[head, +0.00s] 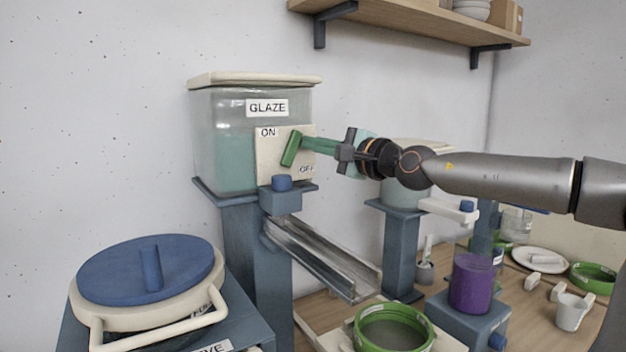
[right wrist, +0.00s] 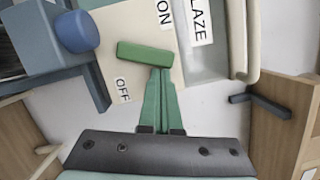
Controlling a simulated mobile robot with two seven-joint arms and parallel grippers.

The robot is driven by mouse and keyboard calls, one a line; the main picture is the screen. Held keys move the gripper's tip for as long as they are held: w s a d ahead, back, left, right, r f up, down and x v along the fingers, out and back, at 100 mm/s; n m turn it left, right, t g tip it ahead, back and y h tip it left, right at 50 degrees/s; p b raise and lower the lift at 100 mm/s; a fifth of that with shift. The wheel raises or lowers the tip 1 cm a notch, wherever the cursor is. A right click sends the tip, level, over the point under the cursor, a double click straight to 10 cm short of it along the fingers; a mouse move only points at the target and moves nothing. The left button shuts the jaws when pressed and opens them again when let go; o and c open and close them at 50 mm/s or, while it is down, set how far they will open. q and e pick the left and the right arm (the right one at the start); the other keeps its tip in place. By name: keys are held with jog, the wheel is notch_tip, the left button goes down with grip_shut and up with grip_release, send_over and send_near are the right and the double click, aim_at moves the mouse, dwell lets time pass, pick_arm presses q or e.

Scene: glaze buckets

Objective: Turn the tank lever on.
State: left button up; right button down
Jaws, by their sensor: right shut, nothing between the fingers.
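The glaze tank (head: 222,130) is a clear box with greenish glaze and a cream lid. Its cream panel (head: 270,172) is marked ON at upper left and OFF at lower right. The green lever (head: 290,151) on the panel stands steeply, with its top tilted to the right; it also shows in the right wrist view (right wrist: 143,53). My right gripper (head: 306,142) has green fingers, shut and empty. Its fingertips (right wrist: 160,72) are right at the lever's side; I cannot tell whether they touch. My left gripper is not in view.
A blue knob (head: 282,183) sits below the panel, above a metal chute (head: 322,262) leading down to a green-rimmed bucket (head: 393,328). A blue-lidded bucket (head: 150,272) stands at front left. A purple jar (head: 471,283) is at right. A shelf (head: 420,20) hangs above.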

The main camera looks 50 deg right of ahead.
jog(key=n, duration=0.1)
jog(key=a+r+n+b, duration=0.1)
jog(key=n, duration=0.1)
jog(key=shift+w+a+n+g, duration=0.1)
jog(key=shift+w+n+g, duration=0.05)
jog(key=shift+n+g, duration=0.2)
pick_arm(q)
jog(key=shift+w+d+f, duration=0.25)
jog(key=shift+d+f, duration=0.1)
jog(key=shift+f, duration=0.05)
pick_arm(e)
jog(key=shift+a+r, duration=0.1)
jog(key=shift+r, duration=0.05)
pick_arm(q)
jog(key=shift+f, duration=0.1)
pick_arm(e)
jog(key=shift+s+b, duration=0.4)
jog(key=shift+b, duration=0.1)
pick_arm(q)
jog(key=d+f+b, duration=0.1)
jog(key=b, duration=0.1)
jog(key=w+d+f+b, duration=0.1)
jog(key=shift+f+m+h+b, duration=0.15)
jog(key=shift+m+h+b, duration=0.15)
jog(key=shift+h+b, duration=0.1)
pick_arm(e)
jog(key=s, duration=1.1)
jog(key=shift+s, duration=0.35)
